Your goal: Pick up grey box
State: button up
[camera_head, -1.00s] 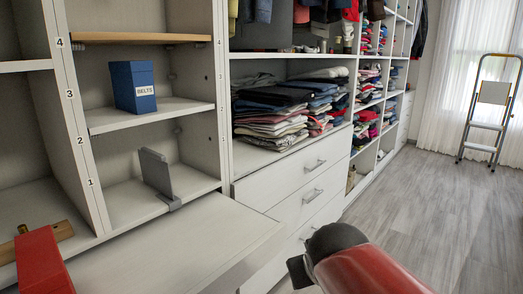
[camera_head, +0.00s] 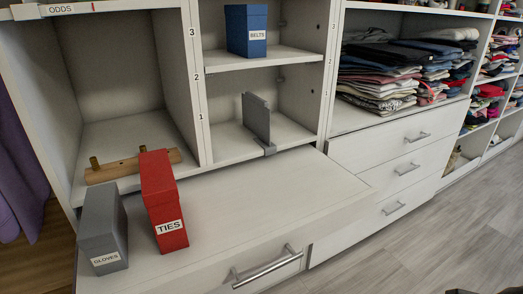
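The grey box (camera_head: 103,231), labelled GLOVES, stands upright on the white ledge (camera_head: 270,200) at the lower left. It is close beside the red box (camera_head: 163,200), labelled TIES, with a narrow gap at the front. My gripper is not clearly in view. Only a small dark piece, perhaps of my arm, shows at the bottom right edge.
A wooden peg rail (camera_head: 130,168) lies behind the boxes in the left cubby. A grey divider (camera_head: 257,117) stands in the middle cubby, below a blue BELTS box (camera_head: 246,30). A drawer handle (camera_head: 268,266) sticks out in front.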

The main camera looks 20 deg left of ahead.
aim_at(102, 235)
jog(key=j+u, duration=0.15)
jog(key=u, duration=2)
jog(key=k+j, duration=0.05)
jog(key=j, duration=0.05)
